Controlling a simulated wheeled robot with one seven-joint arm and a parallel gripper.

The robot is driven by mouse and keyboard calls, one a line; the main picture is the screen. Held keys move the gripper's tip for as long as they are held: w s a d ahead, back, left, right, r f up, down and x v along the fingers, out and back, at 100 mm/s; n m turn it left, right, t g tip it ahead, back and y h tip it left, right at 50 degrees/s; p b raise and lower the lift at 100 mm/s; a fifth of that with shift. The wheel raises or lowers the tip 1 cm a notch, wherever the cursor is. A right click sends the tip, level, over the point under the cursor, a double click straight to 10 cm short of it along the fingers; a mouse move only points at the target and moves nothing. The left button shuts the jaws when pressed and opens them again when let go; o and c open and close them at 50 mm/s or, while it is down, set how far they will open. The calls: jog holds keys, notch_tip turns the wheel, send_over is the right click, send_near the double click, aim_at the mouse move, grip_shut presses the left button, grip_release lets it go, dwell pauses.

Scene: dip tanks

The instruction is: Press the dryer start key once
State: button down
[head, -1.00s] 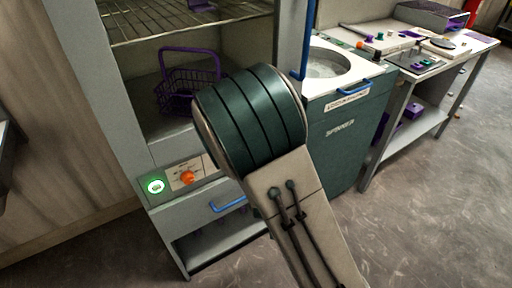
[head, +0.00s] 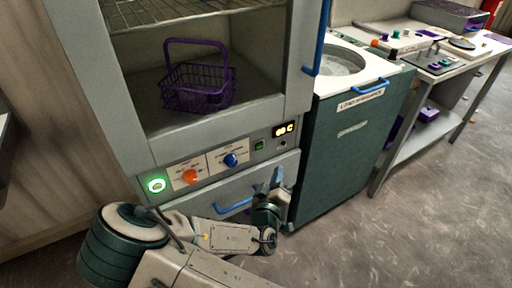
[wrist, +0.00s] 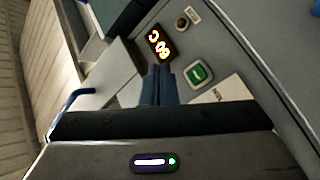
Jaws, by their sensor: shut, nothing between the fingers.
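The dryer is the grey cabinet (head: 215,140) with a control strip below its open chamber. A small square green key (head: 259,145), likely the start key, sits between the blue knob and the lit display. It shows larger in the wrist view (wrist: 198,74), with a white mark and a pale frame. My gripper (head: 277,176) is in front of the drawer, below the display in the head view. In the wrist view its shut, empty fingertips (wrist: 157,71) lie beside the green key, near the display. I cannot tell how far they are from the panel.
The strip also holds a glowing green round button (head: 157,184), an orange knob (head: 190,176), a blue knob (head: 231,160) and the display (head: 284,130). A blue drawer handle (head: 233,208) is below. A purple basket (head: 198,88) stands in the chamber. The spinner (head: 345,140) stands right.

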aim_at(259, 146)
jog(key=shift+w+d, duration=0.1)
jog(key=shift+d, duration=0.15)
jog(key=w+a, duration=0.5)
jog(key=w, duration=0.2)
dwell(0.3)
jog(key=shift+w, duration=0.2)
dwell(1.8)
jog(key=shift+w+a, duration=0.2)
jog(key=shift+w, duration=0.15)
jog(key=shift+w+a+b, duration=0.25)
jog(key=shift+w+b, duration=0.05)
dwell(0.7)
dwell(0.3)
jog(key=shift+s+d, duration=0.45)
jog(key=shift+s, duration=0.2)
